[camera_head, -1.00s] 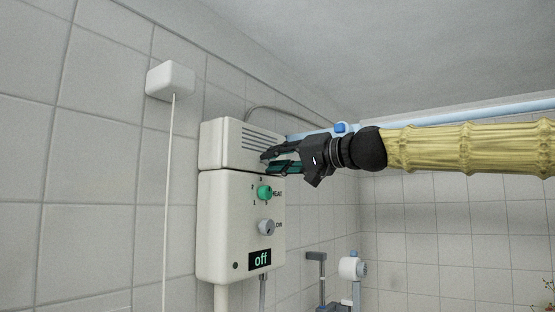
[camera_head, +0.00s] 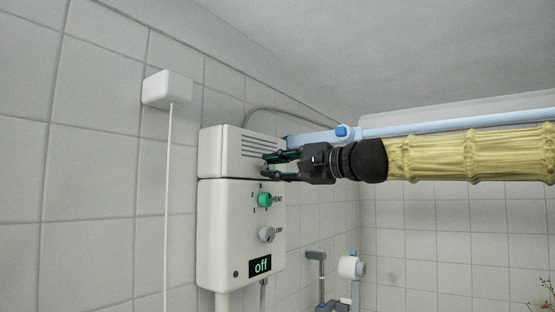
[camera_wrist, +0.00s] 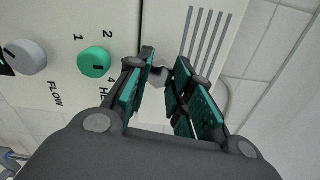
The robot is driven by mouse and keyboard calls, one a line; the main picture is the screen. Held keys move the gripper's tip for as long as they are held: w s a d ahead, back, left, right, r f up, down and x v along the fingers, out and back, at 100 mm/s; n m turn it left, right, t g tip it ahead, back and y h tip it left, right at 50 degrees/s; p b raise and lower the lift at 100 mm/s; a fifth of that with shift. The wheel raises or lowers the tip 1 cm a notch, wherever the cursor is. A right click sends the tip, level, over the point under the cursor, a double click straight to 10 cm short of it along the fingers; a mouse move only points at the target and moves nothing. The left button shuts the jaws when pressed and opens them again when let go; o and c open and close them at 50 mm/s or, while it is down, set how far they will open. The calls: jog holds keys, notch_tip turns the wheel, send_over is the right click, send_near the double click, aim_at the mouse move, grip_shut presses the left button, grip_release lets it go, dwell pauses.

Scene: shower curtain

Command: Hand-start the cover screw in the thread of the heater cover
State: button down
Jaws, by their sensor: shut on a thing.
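The heater cover (camera_head: 222,151) is the white upper part of the wall heater, with dark vent slots, above the seam to the lower body. My gripper (camera_head: 265,164) is level at the cover's front lower edge, one finger above the other. In the wrist view my gripper (camera_wrist: 162,68) has its fingertips around a small grey round piece, the cover screw (camera_wrist: 157,77), close to the cover's face beside the seam. The screw is partly hidden by the fingers. The thread is hidden, and I cannot tell whether the screw touches it.
The heater body (camera_head: 215,230) carries a green heat knob (camera_head: 265,200), a grey flow knob (camera_head: 266,234) and a display (camera_head: 260,266) reading "off". A pull-cord box (camera_head: 167,89) hangs at the left. A light blue rail (camera_head: 430,126) runs behind my arm.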

jog(key=shift+m, duration=0.3)
jog(key=shift+d, duration=0.1)
